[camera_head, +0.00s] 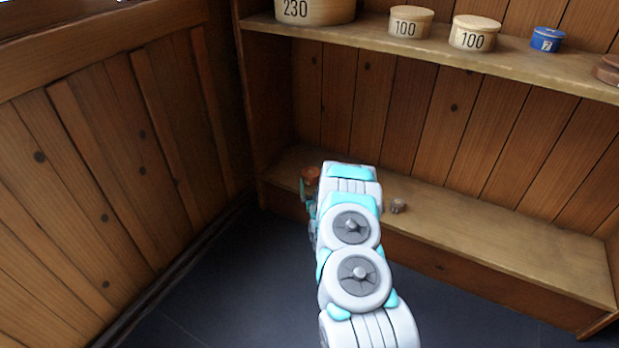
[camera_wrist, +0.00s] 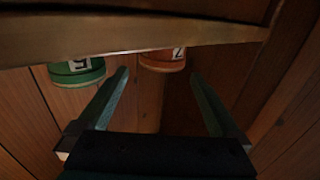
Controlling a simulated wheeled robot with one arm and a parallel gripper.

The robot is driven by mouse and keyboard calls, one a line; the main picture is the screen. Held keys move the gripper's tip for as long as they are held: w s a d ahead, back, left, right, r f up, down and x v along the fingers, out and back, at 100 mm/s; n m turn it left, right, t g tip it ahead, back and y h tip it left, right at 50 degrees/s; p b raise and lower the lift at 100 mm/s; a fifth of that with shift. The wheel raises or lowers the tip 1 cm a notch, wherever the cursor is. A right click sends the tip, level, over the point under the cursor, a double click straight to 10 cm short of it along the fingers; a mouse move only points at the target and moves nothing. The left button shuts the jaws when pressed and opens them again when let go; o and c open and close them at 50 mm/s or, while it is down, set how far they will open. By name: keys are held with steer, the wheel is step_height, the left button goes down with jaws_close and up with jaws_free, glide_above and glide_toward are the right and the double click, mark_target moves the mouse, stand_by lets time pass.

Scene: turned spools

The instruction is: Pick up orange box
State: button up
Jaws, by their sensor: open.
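The orange box (camera_wrist: 163,60) shows in the wrist view as a short round box with a pale number label. It lies ahead of and between the fingertips of my gripper (camera_wrist: 160,75), which is open and empty. No finger visibly touches it. In the head view an orange-brown round shape (camera_head: 310,174), likely the same box, shows at the left end of the lower shelf. My arm hides part of it and most of my gripper there.
A green numbered box (camera_wrist: 77,71) is left of the orange one in the wrist view, against a shelf board (camera_wrist: 130,38). A small greyish object (camera_head: 397,205) sits on the lower shelf (camera_head: 500,237). Pale boxes (camera_head: 410,22) and a blue box (camera_head: 547,39) stand on the upper shelf.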

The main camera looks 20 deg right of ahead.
mark_target(312, 178)
steer(key=shift+x, duration=3.1)
steer(key=shift+a+f, duration=0.15)
steer(key=shift+f, duration=0.05)
steer(key=c, duration=1.1)
steer(key=shift+c, duration=0.2)
steer(key=shift+r, duration=0.1)
